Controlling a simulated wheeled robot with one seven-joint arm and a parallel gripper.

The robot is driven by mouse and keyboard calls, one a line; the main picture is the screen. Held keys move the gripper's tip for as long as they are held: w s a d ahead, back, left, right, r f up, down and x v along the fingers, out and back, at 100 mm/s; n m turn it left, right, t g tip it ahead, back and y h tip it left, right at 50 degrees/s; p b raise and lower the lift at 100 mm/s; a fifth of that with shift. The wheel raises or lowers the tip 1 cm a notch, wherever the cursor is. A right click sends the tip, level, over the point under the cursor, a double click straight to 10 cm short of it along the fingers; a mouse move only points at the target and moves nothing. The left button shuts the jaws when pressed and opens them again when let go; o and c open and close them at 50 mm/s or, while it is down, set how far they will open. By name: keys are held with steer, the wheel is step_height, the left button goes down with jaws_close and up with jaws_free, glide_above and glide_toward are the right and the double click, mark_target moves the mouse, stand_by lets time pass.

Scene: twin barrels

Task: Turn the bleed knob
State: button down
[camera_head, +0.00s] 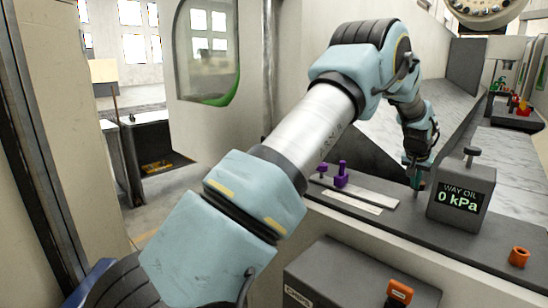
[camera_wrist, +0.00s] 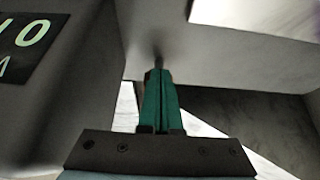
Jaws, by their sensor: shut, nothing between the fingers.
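A grey box (camera_head: 460,205) with a lit display reading "WAY OIL 0 kPa" stands on the dark ledge at the right. A small dark knob (camera_head: 471,153) on a short stem rises from its top; I cannot tell whether this is the bleed knob. My gripper (camera_head: 416,186) points down just left of the box, near the ledge. In the wrist view its green fingers (camera_wrist: 158,74) are together with nothing between them. Part of the box's display (camera_wrist: 22,45) shows at the left there. The knob is not recognisable in the wrist view.
An orange ring (camera_head: 518,257) sits right of the box. A dark case (camera_head: 350,280) with an orange part (camera_head: 399,292) is in front. A machine wall stands behind my arm.

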steer(key=shift+d+r, duration=0.1)
steer(key=shift+d, duration=0.1)
steer(key=shift+s+a, duration=0.2)
steer(key=shift+s, duration=0.1)
step_height(320, 180, up, 6)
steer(key=p, duration=0.3)
steer(key=shift+a, duration=0.1)
steer(key=s+a+n+y, duration=0.1)
steer(key=s+a+n, duration=0.1)
steer(key=a, duration=1.4)
steer(key=s+a+n+y, duration=0.2)
steer(key=a, duration=1.5)
steer(key=s+a+f+n+g, duration=0.2)
steer(key=s+a+n, duration=0.1)
steer(key=s+a, duration=1.4)
steer(key=shift+s+a+g+y, duration=0.3)
steer(key=shift+s+a+y, duration=0.1)
steer(key=shift+s, duration=0.65)
